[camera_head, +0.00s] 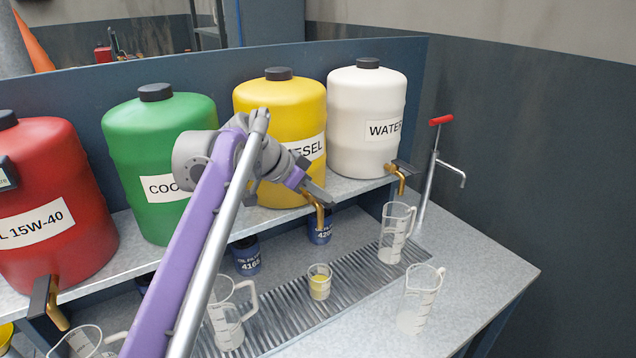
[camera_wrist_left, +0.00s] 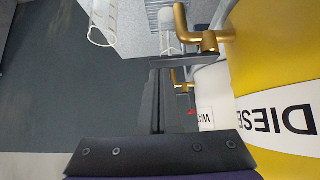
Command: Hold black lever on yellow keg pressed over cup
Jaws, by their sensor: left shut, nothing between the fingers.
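The yellow keg (camera_head: 265,98) labelled DIESEL stands on the shelf, and its side shows in the wrist view (camera_wrist_left: 262,85). Its brass tap (camera_head: 319,212) points down at the shelf edge and shows in the wrist view (camera_wrist_left: 196,38). The black lever (camera_wrist_left: 190,61) is a flat dark bar beside the tap. My left gripper (camera_head: 312,190) is shut and empty, its fingertips (camera_wrist_left: 157,72) at the lever; whether they touch it I cannot tell. A small clear cup (camera_head: 319,283) with yellow liquid stands on the grate below the tap. My right gripper is out of view.
Red (camera_head: 55,185), green (camera_head: 150,120) and white (camera_head: 366,110) kegs share the shelf. Clear jugs (camera_head: 396,232) (camera_head: 418,300) (camera_head: 226,318) stand around the cup. Blue filters (camera_head: 246,258) sit under the shelf. A red-handled pump (camera_head: 434,165) stands at right.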

